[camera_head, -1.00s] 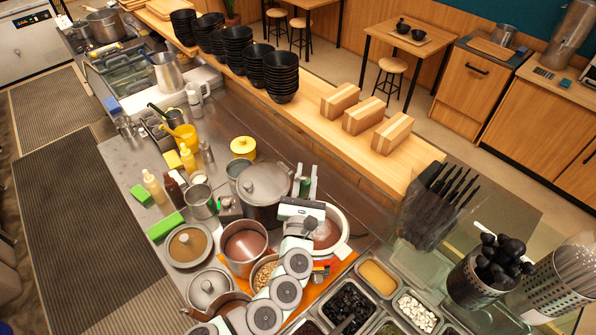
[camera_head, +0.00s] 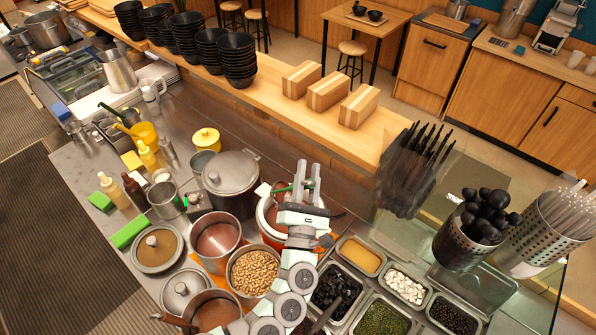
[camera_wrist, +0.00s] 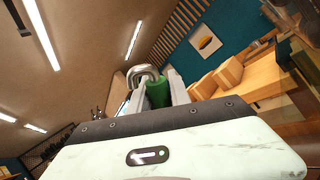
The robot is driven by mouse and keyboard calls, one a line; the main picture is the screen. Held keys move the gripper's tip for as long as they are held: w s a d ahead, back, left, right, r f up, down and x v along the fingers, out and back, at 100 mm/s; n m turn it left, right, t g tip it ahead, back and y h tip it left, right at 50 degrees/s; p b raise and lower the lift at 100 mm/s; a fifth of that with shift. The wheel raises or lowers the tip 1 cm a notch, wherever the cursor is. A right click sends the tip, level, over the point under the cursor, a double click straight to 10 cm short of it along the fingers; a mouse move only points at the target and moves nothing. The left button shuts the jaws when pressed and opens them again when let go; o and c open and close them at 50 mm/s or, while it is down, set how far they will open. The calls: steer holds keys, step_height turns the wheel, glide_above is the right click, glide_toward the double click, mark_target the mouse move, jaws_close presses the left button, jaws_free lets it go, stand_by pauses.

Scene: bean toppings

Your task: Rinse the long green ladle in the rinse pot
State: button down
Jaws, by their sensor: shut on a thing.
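My gripper (camera_head: 306,184) is shut on a green ladle handle (camera_head: 283,188), above the right side of a white-rimmed cooker (camera_head: 266,222) with reddish-brown contents. In the wrist view the green handle (camera_wrist: 157,93) sits between the fingers, with a curved metal hook (camera_wrist: 145,70) at its end. The ladle's bowl is not visible. A steel pot with reddish-brown contents (camera_head: 217,238) stands left of the cooker. Another open pot (camera_head: 210,312) is at the bottom. I cannot tell which vessel is the rinse pot.
A large lidded pot (camera_head: 231,172) stands behind and left of my gripper. A bean pot (camera_head: 253,271) is in front of the cooker. Topping trays (camera_head: 383,319) lie to the right. A clear panel with black utensils (camera_head: 414,160) and a wooden ledge (camera_head: 290,105) lie beyond.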

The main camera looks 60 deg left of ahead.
steer(key=w+d+f+m+t+h+b, duration=0.2)
steer(key=w+d+f+m+t+b, duration=0.3)
steer(key=d+f+m+b, duration=0.2)
steer(key=shift+d+m+h, duration=0.3)
steer(key=shift+d+m, duration=0.15)
steer(key=shift+m, duration=0.55)
steer(key=shift+d, duration=0.1)
